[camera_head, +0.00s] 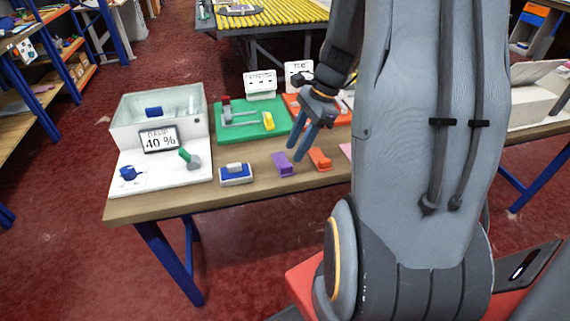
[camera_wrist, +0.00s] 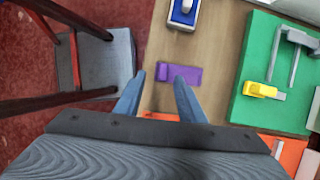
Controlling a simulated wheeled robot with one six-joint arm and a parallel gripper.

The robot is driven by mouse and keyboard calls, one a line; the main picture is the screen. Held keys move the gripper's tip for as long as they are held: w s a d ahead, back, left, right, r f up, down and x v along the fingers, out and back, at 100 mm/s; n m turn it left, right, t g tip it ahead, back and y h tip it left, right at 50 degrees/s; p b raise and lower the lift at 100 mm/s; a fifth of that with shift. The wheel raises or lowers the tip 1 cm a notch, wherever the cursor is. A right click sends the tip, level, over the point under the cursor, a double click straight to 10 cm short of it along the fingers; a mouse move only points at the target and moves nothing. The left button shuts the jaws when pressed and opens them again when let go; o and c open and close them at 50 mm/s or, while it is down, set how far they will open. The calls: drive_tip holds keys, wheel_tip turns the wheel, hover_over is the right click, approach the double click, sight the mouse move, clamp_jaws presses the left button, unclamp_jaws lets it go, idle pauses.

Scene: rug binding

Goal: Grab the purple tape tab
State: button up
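The purple tape tab (camera_head: 283,164) lies on the wooden table between a blue-and-white block and an orange tab. It also shows in the wrist view (camera_wrist: 180,75), flat on the wood. My gripper (camera_head: 298,150) is above the table close to the purple tab. In the wrist view its two blue fingers (camera_wrist: 158,88) are spread apart with nothing between them that they hold. The purple tab appears just beyond and between the fingertips. I cannot tell the exact height of the fingers over it.
The blue-and-white block (camera_head: 236,174) stands left of the tab and the orange tab (camera_head: 320,159) to its right. A green board (camera_head: 240,137) with a yellow piece lies behind. A white box with a "DAMP 40 %" sign (camera_head: 159,139) stands at the left. A stool (camera_wrist: 105,62) is beside the table.

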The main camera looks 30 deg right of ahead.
sight(287, 165)
drive_tip(key=shift+w+d+p+x, duration=0.15)
drive_tip(key=shift+p+x, duration=0.25)
drive_tip(key=shift+x, duration=1.15)
drive_tip(key=shift+w+d+p+x, duration=0.15)
drive_tip(key=shift+p+x, duration=0.2)
drive_tip(key=shift+x, duration=1.25)
clamp_jaws()
